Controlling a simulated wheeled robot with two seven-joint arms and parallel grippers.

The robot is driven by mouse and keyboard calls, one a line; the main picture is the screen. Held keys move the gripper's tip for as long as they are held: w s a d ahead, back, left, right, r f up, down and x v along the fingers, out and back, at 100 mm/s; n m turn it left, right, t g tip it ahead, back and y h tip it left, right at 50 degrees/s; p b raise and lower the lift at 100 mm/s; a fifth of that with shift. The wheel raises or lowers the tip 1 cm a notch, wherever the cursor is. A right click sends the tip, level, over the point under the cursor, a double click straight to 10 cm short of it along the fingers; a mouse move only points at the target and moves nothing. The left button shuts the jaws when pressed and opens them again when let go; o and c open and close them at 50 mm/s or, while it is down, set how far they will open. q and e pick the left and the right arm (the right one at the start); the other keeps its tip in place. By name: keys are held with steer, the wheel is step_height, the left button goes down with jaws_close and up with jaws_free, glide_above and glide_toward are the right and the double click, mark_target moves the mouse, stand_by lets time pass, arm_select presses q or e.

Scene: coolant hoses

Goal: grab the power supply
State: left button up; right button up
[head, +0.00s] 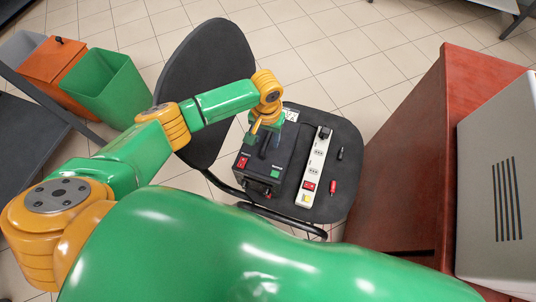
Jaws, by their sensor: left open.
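The power supply (254,174) is a black box with a red switch, a green patch on its front and a handle on top. It stands on the seat of a black chair (337,196). My left gripper (257,129) is over the box's far left part, close to the handle. It is open, and I see nothing held in it. Whether its fingers touch the box or handle I cannot tell. The gripper and wrist hide part of the box's top. My right gripper is out of view.
A white power strip (312,176) lies right of the box, with a small red plug (333,187) and black plug (340,153) beside it. A reddish wooden desk (415,150) bearing a grey case (500,190) stands right. The chair backrest (207,75) rises left, near a green bin (108,88).

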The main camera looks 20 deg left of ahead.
arm_select(q)
steer(key=shift+f, duration=0.85)
jaws_close()
steer(key=shift+r, duration=0.1)
stand_by(0.6)
steer(key=shift+w+r, duration=0.1)
steer(key=shift+w, duration=0.05)
